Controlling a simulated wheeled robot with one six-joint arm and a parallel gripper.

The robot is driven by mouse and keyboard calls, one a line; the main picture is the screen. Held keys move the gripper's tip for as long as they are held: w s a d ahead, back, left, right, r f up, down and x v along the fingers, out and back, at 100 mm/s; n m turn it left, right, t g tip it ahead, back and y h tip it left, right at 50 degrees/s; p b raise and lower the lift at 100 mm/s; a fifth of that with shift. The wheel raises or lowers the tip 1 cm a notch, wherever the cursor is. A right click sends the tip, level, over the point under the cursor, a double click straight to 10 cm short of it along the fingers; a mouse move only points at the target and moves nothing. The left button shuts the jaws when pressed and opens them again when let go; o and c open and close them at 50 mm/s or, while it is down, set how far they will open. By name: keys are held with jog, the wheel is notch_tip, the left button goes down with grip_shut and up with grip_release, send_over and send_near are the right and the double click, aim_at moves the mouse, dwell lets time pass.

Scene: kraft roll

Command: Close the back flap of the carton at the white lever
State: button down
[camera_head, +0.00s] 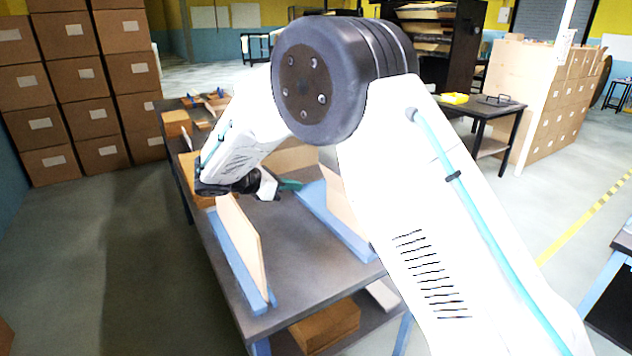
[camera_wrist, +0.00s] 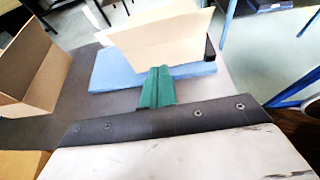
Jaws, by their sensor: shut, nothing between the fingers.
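My gripper (camera_head: 290,185) is over the dark table, its green fingers pressed together and empty. In the wrist view the fingers (camera_wrist: 157,87) point at a tan upright board (camera_wrist: 160,40) on a blue block; I cannot tell whether they touch it. An open tan carton (camera_wrist: 35,62) with raised cardboard sides stands left of the fingers in the wrist view. In the head view a tan cardboard part (camera_head: 290,158) shows behind the gripper, partly hidden by my arm. I cannot make out for certain the white lever, or which flap is the back one.
The table carries two blue rails (camera_head: 232,258) with upright tan boards (camera_head: 243,238). More tan pieces lie at its far end. Stacked brown boxes (camera_head: 80,90) stand at left. A side table (camera_head: 480,112) with a yellow item stands at right. Bare tabletop shows between the rails.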

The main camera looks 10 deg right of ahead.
jog(key=d+r+x, duration=0.1)
jog(key=r+x, duration=0.1)
jog(key=x, duration=1)
jog(key=shift+d+r, duration=0.2)
jog(key=shift+r, duration=0.1)
jog(key=shift+w+d+r, duration=0.1)
jog(key=shift+w+r, duration=0.05)
